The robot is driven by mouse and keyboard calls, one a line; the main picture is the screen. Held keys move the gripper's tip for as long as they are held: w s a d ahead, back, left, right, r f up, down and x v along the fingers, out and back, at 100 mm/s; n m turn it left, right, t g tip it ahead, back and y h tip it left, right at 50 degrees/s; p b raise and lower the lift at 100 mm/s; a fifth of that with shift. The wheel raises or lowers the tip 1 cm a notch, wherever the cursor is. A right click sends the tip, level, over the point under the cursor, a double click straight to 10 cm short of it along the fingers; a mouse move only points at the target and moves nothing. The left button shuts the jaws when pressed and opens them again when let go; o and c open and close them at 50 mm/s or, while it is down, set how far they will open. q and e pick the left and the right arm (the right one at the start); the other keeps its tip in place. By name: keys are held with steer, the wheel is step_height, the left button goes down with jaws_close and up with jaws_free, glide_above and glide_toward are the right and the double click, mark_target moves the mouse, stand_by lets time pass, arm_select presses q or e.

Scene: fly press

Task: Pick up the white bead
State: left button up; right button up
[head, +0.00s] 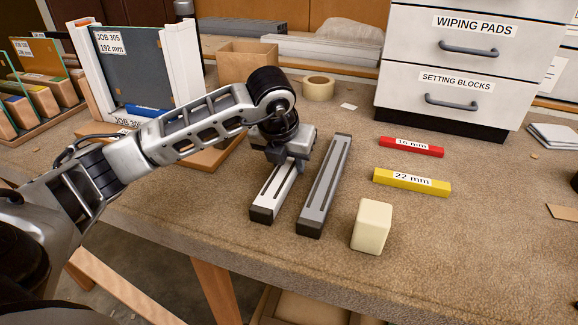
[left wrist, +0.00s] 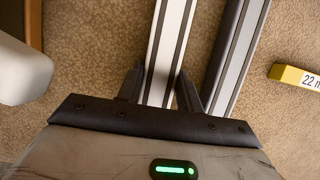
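The white bead is a long, pale grooved bar (head: 272,198) with dark end caps, lying on the bench. It also shows in the left wrist view (left wrist: 170,45). My left gripper (head: 288,160) is down over its far part. In the left wrist view the two fingers (left wrist: 161,90) sit close against both long sides of the bar, with no clear gap. The fingertips' lower ends are hidden in the head view. A similar grey bar (head: 325,188) lies just to the right, apart from it. My right gripper is not in view.
A cream block (head: 371,226) stands right of the bars. A yellow 22 mm strip (head: 411,182) and a red strip (head: 411,147) lie farther right. A drawer unit (head: 455,60), a tape roll (head: 318,88) and a cardboard box (head: 248,62) stand behind. The front right bench is clear.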

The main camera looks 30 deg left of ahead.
mark_target(288, 163)
arm_select(q)
steer(key=shift+c, duration=0.8)
steer(key=shift+r, duration=0.15)
step_height(288, 163, up, 10)
